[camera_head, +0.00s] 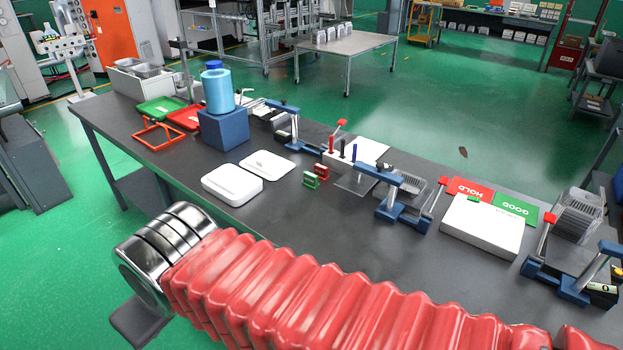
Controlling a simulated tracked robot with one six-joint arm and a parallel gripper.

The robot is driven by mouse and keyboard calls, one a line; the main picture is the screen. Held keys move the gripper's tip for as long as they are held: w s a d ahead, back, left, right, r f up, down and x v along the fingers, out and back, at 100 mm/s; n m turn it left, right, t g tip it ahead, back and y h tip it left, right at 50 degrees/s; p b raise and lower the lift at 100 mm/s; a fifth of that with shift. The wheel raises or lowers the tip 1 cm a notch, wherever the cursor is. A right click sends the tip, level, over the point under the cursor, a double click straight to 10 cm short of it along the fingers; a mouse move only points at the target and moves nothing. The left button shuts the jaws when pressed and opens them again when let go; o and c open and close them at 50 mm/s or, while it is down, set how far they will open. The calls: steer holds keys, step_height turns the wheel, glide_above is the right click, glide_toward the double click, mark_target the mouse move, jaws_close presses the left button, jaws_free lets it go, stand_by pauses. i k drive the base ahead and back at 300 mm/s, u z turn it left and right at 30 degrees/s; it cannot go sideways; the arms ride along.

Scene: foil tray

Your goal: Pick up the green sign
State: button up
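The green sign (516,208) reads "GOOD" and lies flat on the dark workbench at the right. It is to the right of a red sign (470,188) that reads "HOLD". A white box (482,228) stands in front of both signs and hides part of their near edges. My red-sleeved arm crosses the bottom of the picture and ends in a chrome joint at the left, far from the green sign. I cannot make out any gripper fingers.
Clamps with blue bases and red-tipped handles stand near the signs, one (403,200) to the left and one (567,265) to the right. A blue cylinder on a blue block (223,128), trays and white boxes occupy the left. The bench (330,235) has bare room along its front.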

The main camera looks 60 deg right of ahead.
mark_target(310, 180)
steer(key=z, duration=0.05)
steer(key=i, duration=1)
steer(key=u, duration=0.05)
